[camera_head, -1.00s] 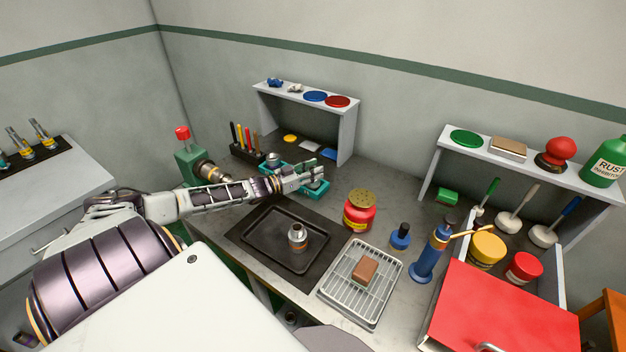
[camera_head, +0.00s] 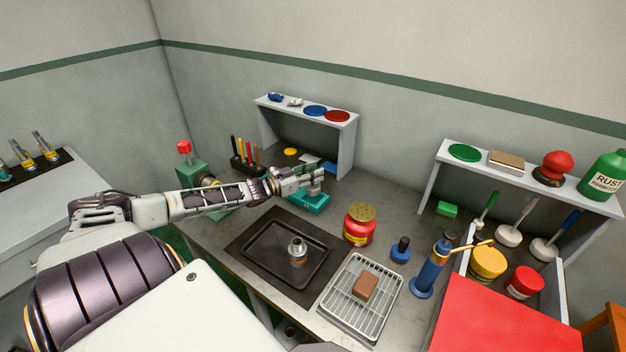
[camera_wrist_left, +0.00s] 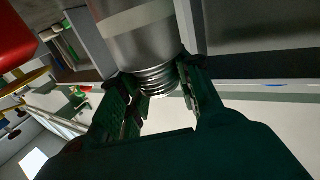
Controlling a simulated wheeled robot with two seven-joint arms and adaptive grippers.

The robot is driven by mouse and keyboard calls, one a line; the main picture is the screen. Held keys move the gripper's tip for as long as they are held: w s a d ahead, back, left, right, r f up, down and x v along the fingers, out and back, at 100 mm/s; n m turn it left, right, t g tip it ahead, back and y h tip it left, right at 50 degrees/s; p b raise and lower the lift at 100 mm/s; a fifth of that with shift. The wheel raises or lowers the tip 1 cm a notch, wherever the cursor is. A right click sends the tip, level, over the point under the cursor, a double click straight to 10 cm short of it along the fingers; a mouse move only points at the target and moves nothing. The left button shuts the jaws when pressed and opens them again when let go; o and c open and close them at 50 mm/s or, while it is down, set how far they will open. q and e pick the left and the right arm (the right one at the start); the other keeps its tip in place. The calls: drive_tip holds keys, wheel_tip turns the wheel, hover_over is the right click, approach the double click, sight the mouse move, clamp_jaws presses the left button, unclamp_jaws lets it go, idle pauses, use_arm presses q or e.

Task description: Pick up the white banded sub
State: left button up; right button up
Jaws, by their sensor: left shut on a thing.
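My left gripper (camera_head: 312,178) is shut on a metal sub, seen close in the left wrist view (camera_wrist_left: 145,45). The sub is a grey cylinder with a pale white band and a threaded end between the fingers (camera_wrist_left: 155,95). In the head view the gripper is above the teal block (camera_head: 309,203) at the back of the bench, and its fingers mostly hide the sub. Whether the sub touches the block is hard to tell. Another sub (camera_head: 297,249), with an orange-yellow band, stands in the black tray. My right gripper is not in view.
The black tray (camera_head: 262,262) lies on a dark mat in front. A red jar (camera_head: 359,228) stands to the right, by a wire rack (camera_head: 352,313) with a brown block.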

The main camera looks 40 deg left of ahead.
use_arm(q)
drive_tip(key=shift+r+p, duration=0.45)
drive_tip(key=shift+r, duration=2)
